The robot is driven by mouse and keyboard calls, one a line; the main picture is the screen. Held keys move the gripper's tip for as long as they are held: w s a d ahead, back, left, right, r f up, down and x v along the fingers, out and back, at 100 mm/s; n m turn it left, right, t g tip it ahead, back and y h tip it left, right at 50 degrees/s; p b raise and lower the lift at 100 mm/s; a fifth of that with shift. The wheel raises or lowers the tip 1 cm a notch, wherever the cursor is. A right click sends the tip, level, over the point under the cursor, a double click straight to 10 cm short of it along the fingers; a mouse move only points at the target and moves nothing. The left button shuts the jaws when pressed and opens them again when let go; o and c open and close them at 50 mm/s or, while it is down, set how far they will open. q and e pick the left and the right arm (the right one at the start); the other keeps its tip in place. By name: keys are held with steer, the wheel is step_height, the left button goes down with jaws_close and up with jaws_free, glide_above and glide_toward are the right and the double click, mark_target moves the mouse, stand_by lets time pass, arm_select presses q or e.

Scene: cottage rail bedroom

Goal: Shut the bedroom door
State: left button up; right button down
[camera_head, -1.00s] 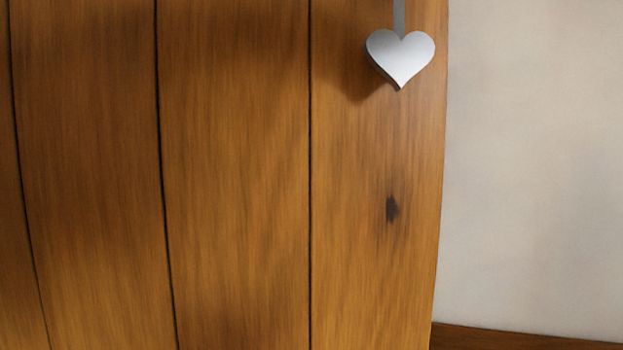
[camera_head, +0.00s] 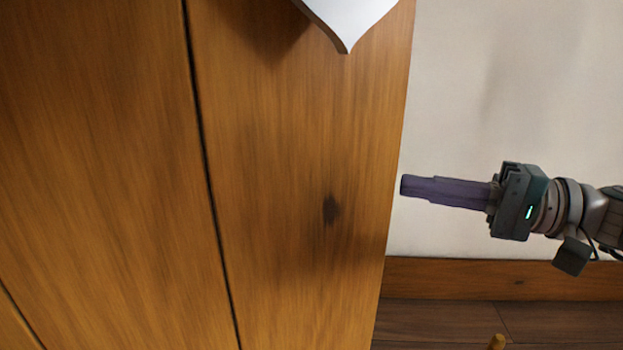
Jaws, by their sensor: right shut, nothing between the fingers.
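The bedroom door (camera_head: 275,190) is a tall panel of brown wooden planks that fills the left and middle of the head view. Its right edge runs down the middle of the picture. A white heart-shaped ornament (camera_head: 348,18) hangs near the top of the door, partly cut off by the picture's edge. My right gripper (camera_head: 406,186) comes in from the right. It is shut and empty, and its tips point left, close to the door's right edge in the picture. I cannot tell whether they touch it. My left gripper is not in view.
A pale wall (camera_head: 510,80) stands to the right of the door's edge, with a wooden skirting board (camera_head: 470,278) below it. Dark floorboards (camera_head: 440,318) show at the bottom right. A small yellowish wooden knob-like thing (camera_head: 497,342) shows at the bottom edge.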

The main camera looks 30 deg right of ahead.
mark_target(379, 182)
steer(key=x, duration=0.6)
steer(key=s, duration=0.4)
steer(key=shift+s+a, duration=0.1)
steer(key=shift+s, duration=0.05)
steer(key=shift+s, duration=0.1)
